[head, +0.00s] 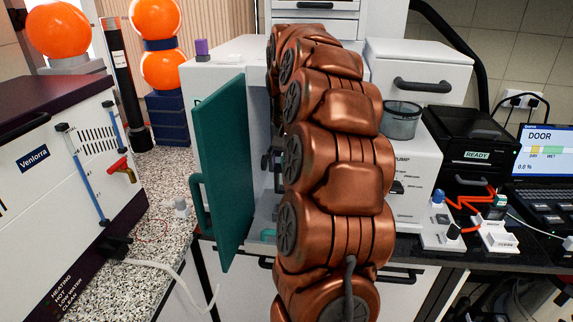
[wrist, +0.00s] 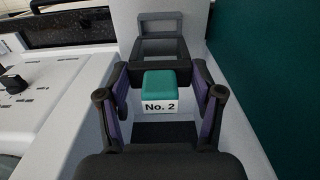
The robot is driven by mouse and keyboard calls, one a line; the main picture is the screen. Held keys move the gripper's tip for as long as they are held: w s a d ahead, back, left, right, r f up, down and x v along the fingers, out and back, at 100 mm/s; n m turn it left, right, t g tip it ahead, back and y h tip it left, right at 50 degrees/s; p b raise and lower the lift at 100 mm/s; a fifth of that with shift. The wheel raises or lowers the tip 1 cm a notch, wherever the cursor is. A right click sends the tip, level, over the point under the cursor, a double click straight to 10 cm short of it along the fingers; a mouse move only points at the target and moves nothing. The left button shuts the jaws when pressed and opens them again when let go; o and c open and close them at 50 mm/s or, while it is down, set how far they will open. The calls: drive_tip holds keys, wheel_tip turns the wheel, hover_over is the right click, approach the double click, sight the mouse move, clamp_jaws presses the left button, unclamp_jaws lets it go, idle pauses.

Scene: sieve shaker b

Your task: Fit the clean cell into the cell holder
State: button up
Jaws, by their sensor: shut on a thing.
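In the wrist view, my gripper (wrist: 161,76) is shut on a small cell with a teal top (wrist: 159,84) and a white label reading "No. 2" (wrist: 159,107). The purple-lined fingers stand on both sides of it. Just beyond the cell is a grey open frame (wrist: 146,48) with a dark bar in front, which looks like the cell holder. I cannot tell whether the cell touches it. In the head view, my copper arm hides the gripper and most of the white cabinet's inside.
The teal door (head: 225,172) stands open left of my arm, and it shows close at the right in the wrist view (wrist: 265,70). A mesh cup (head: 400,121) stands on the white pump unit (head: 417,170). A black device (head: 465,140) marked READY and a laptop showing DOOR (head: 546,150) stand right.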

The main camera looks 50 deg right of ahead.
drive_tip(key=shift+f+b, duration=1.45)
drive_tip(key=shift+f, duration=1.05)
drive_tip(key=shift+b, duration=0.8)
drive_tip(key=shift+f+b, duration=1.45)
drive_tip(key=shift+f, duration=0.85)
idle(0.3)
drive_tip(key=o, duration=1.6)
drive_tip(key=shift+c, duration=0.2)
drive_tip(key=shift+r, duration=0.1)
drive_tip(key=shift+r, duration=3.7)
